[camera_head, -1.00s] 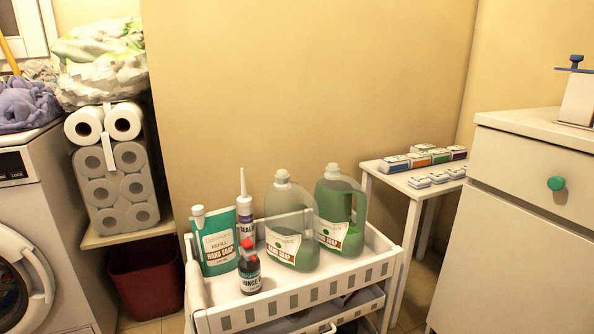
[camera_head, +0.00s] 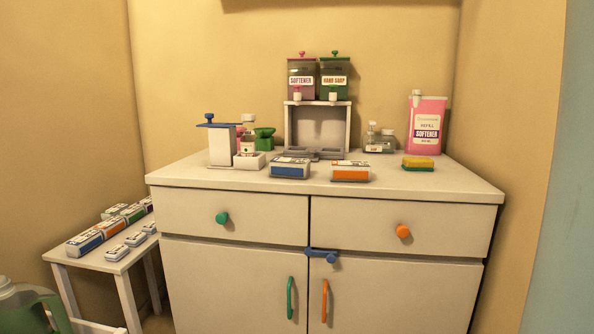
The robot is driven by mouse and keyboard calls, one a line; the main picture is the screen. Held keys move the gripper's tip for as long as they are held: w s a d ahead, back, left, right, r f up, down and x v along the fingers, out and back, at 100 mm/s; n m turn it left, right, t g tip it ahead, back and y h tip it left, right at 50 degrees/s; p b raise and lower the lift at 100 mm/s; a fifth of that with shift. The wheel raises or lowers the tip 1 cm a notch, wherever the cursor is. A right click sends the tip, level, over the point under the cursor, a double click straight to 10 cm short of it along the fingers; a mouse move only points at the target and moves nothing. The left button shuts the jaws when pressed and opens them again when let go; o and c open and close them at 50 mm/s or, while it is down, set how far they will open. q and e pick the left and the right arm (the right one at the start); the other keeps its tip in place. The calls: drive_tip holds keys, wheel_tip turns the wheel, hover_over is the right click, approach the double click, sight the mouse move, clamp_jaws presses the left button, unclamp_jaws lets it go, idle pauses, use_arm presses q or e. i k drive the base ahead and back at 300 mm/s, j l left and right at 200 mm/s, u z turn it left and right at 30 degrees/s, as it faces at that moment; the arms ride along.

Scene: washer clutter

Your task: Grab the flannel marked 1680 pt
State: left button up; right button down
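No label reading 1680 pt is legible in view. Small white packs with coloured bands could be folded flannels, but their print is too small to read. One pack with a blue band (camera_head: 290,168) lies on the cabinet top, and one with an orange band (camera_head: 350,172) lies to its right. Several more banded packs (camera_head: 86,243) lie in a row on the small white table at left, with smaller white packs (camera_head: 117,252) in front of them. Neither of my grippers is in view.
The white cabinet (camera_head: 234,190) has a green knob, an orange knob and a blue latch. On it stand softener and hand soap dispensers (camera_head: 302,80), a pink softener refill (camera_head: 426,125), a yellow-green sponge (camera_head: 418,163) and a blue-topped white box (camera_head: 222,146). A green jug (camera_head: 30,310) shows at lower left.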

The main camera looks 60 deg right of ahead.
sight(283, 168)
drive_tip(key=l+z, duration=0.1)
drive_tip(key=z, duration=0.35)
drive_tip(key=i+z, duration=0.1)
drive_tip(key=z, duration=0.3)
drive_tip(key=l+z, duration=0.1)
drive_tip(key=z, duration=0.35)
drive_tip(key=i+z, duration=0.15)
drive_tip(key=z, duration=0.25)
